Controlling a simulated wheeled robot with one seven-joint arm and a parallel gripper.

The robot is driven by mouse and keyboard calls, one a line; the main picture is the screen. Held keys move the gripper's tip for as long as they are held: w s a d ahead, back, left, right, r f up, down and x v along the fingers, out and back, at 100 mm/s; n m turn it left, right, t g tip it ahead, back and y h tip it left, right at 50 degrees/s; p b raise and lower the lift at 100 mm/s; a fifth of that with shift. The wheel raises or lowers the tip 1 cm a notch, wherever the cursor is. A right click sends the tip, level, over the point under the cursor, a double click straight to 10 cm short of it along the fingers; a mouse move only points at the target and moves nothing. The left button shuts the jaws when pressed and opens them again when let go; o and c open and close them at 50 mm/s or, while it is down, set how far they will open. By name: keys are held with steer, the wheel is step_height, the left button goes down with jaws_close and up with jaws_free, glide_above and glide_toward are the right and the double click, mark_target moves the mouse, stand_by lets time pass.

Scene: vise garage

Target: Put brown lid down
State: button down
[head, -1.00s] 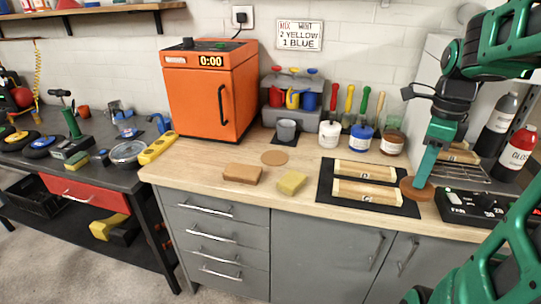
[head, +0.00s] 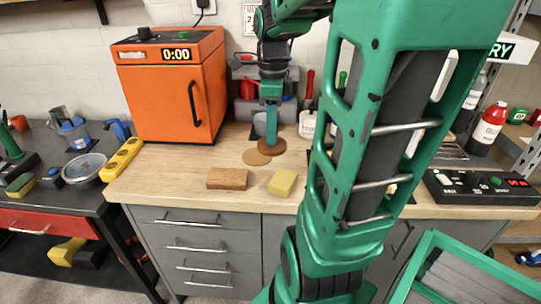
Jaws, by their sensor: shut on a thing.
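My gripper (head: 271,138) is shut on the brown lid (head: 273,149), a round reddish-brown disc. It holds the lid flat, low over the wooden counter. A flat tan round mat (head: 256,157) lies on the counter just to the left of the lid. The lid partly overlaps the mat's right edge in the picture. I cannot tell whether the lid touches the counter or hangs slightly above it.
A brown block (head: 227,179) and a yellow sponge (head: 282,183) lie in front of the mat. The orange oven (head: 165,90) stands to the left. My arm hides most of the jars and the black mat on the right.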

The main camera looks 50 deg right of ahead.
steer(key=shift+w+a, duration=0.2)
steer(key=d+f, duration=0.2)
steer(key=d, duration=0.1)
steer(key=w+d+f, duration=0.1)
steer(key=d+f, duration=0.1)
steer(key=d, duration=0.2)
steer(key=d+f, duration=0.3)
steer(key=d, duration=0.1)
steer(key=shift+w+d, duration=0.15)
steer(key=shift+w, duration=0.05)
steer(key=shift+f, duration=2.05)
steer(key=c, duration=1.6)
jaws_free()
